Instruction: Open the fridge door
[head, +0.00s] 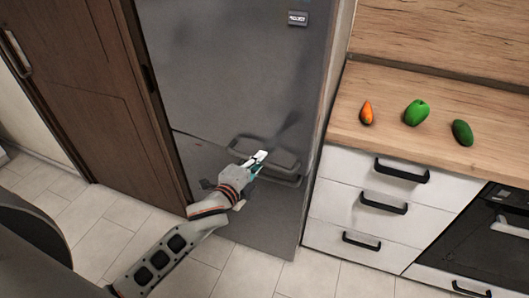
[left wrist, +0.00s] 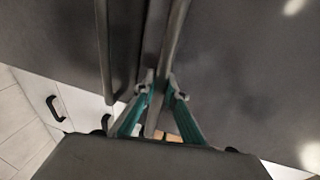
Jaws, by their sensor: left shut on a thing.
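The fridge (head: 235,70) is a tall grey unit in the middle of the head view, with its door standing closed or nearly so. Dark bar handles (head: 281,155) sit low on its front, near the seam between the upper and lower doors. My left gripper (head: 259,160) reaches them from the lower left. In the left wrist view, its teal fingers (left wrist: 160,92) are closed around a grey handle bar (left wrist: 153,48) that runs between them. The gripper partly hides the handles in the head view. My right gripper is not in view.
A brown wooden cabinet (head: 90,80) stands left of the fridge. Tiled floor (head: 215,255) lies in front.

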